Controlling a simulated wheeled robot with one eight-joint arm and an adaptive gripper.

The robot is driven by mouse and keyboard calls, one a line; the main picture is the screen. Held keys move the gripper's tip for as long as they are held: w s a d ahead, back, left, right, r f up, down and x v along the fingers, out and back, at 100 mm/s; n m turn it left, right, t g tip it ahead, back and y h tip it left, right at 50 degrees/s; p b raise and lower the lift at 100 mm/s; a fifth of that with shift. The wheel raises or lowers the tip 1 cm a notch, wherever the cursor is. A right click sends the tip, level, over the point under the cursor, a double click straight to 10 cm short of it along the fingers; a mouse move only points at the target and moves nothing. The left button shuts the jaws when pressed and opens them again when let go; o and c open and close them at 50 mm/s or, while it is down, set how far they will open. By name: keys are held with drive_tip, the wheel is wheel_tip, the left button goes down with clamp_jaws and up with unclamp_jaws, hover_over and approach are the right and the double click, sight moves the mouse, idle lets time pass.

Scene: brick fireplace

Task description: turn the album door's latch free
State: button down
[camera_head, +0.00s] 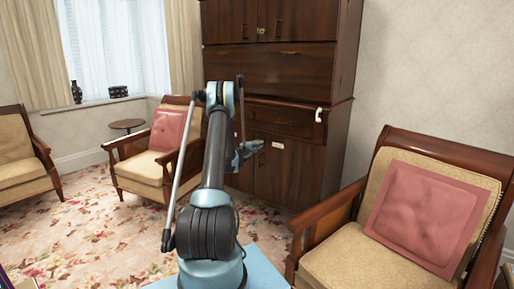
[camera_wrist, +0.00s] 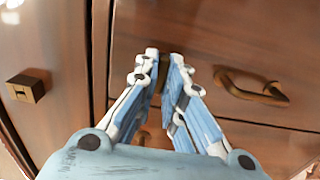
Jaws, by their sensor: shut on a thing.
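The dark wood cabinet (camera_head: 300,170) has lower doors behind my arm, one bearing a small white label (camera_head: 278,145). My gripper (camera_head: 245,151) is at the front of these doors, partly hidden by my arm. In the wrist view my gripper (camera_wrist: 164,66) has its fingertips close together at the door face (camera_wrist: 210,35), beside the seam between two panels. It is shut on a small dark brassy piece (camera_wrist: 163,75), seemingly the latch, mostly hidden between the fingers. Its turn angle cannot be told.
A brass handle (camera_wrist: 250,88) is close right of the fingers, and a square brass knob (camera_wrist: 26,90) is on the left panel. An armchair with a pink cushion (camera_head: 425,215) stands at right, another armchair (camera_head: 143,170) at left. Carpet (camera_head: 85,235) is open at left.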

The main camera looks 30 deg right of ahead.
drive_tip(key=shift+s, duration=0.1)
drive_tip(key=c, duration=1.7)
unclamp_jaws()
drive_tip(key=shift+f, duration=0.15)
drive_tip(key=v, duration=1.1)
drive_tip(key=shift+a, duration=0.45)
